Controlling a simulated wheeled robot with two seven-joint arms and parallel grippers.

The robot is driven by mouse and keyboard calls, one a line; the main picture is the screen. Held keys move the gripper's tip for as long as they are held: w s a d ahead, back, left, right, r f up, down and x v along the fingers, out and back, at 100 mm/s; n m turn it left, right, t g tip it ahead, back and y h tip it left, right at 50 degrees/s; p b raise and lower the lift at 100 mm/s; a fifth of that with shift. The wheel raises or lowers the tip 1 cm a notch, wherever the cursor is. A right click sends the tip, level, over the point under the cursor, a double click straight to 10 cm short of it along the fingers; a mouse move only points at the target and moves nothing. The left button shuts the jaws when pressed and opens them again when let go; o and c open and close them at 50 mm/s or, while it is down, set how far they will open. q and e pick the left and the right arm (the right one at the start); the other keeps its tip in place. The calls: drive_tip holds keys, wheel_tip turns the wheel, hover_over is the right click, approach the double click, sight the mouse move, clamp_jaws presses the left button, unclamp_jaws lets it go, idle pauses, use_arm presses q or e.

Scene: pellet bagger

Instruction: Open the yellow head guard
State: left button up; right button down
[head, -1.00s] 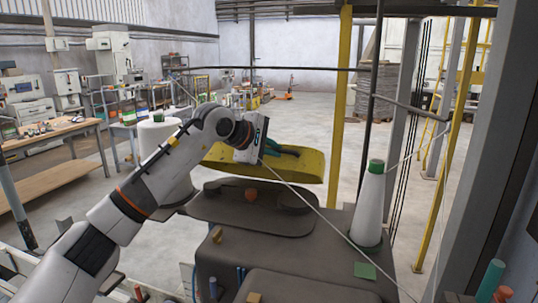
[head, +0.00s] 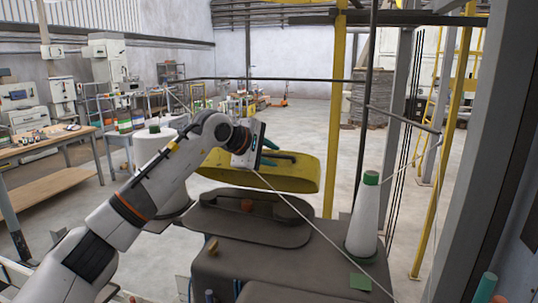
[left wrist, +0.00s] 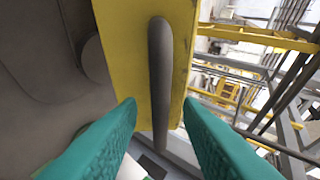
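The yellow head guard (head: 300,178) stands tilted up at the back edge of the grey machine head (head: 235,225), whose recess is uncovered. A dark handle (head: 286,156) runs along the guard's upper face. In the left wrist view the guard (left wrist: 118,35) fills the upper middle, and its grey handle (left wrist: 160,60) lies lengthwise between my fingers. My left gripper (head: 268,150) is at the guard's upper side by the handle. Its green fingers (left wrist: 160,104) are spread, with clear gaps on both sides of the handle. My right gripper is in neither view.
A white thread cone (head: 364,222) stands on the right of the machine, with a thread running past it. A yellow post (head: 335,120) rises behind the guard. A workbench (head: 60,150) stands at the left.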

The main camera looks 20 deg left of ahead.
use_arm(q)
drive_tip(key=shift+s, duration=0.1)
drive_tip(key=shift+s+a+r+b, duration=0.2)
drive_tip(key=shift+s+b, duration=0.05)
drive_tip(key=shift+b, duration=0.05)
drive_tip(key=b+v, duration=0.4)
drive_tip(key=v, duration=0.7)
drive_tip(key=shift+r, duration=0.1)
